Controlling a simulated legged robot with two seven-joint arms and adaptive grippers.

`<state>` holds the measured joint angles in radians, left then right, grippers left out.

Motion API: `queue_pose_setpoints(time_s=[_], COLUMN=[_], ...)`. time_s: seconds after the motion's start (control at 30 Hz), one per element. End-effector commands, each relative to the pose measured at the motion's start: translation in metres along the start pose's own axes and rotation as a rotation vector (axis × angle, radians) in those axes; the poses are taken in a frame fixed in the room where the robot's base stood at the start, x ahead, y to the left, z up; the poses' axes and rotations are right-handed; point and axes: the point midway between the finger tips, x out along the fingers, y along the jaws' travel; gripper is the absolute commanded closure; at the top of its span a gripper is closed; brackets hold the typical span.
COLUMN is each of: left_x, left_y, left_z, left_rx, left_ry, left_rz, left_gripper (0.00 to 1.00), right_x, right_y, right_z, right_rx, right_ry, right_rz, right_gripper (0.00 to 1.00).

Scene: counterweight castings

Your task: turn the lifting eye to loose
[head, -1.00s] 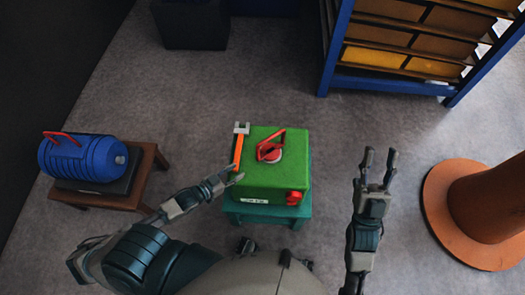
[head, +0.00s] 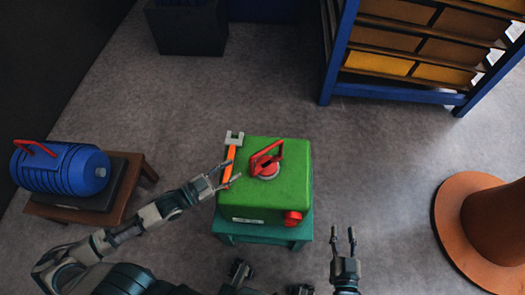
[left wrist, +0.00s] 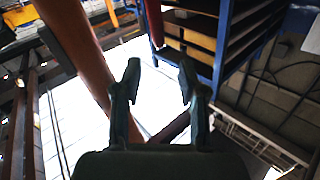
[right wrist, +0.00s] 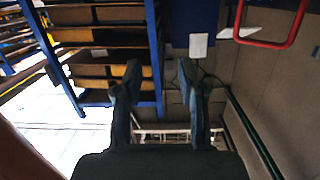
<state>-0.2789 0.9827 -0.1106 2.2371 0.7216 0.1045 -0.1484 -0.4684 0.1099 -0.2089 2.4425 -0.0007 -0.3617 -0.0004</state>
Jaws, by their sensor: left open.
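The green casting (head: 285,185) sits on a teal stand (head: 264,233) in the head view. The red lifting eye (head: 267,157) stands on its top, on a pale round base. An orange-handled wrench (head: 229,163) with a grey jaw lies along the casting's left edge. My left gripper (head: 229,178) is open, at the casting's left edge by the wrench handle, left of and nearer than the lifting eye. I cannot tell if it touches anything. My right gripper (head: 343,235) is open and empty, right of the stand. Neither wrist view shows the casting or the eye.
A red knob (head: 292,218) is on the casting's near right corner. A blue motor-like unit (head: 62,168) rests on a brown table (head: 128,192) at left. A blue rack (head: 395,90) stands at the back right, an orange-brown round pedestal (head: 450,228) at right. Floor between is clear.

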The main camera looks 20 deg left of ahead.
Motion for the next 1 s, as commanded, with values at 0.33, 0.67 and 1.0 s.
queue_pose_setpoints(time_s=[0.33,0.67,1.0], left_x=[0.065,0.112,0.119], left_y=[0.001,0.001,0.001], left_z=[0.000,0.000,-0.001], left_rx=[0.000,-0.001,0.001], left_ry=[0.004,0.002,0.000], left_rz=[0.001,0.000,0.001], left_gripper=[0.59,0.59,0.59], right_x=[0.001,-0.003,-0.004], right_y=[-0.004,-0.008,-0.009], right_z=[-0.030,-0.050,-0.053], right_rx=[0.013,0.019,0.021], right_ry=[0.231,0.368,0.388], right_rz=[-0.013,-0.020,-0.021], right_gripper=[0.60,0.60,0.60])
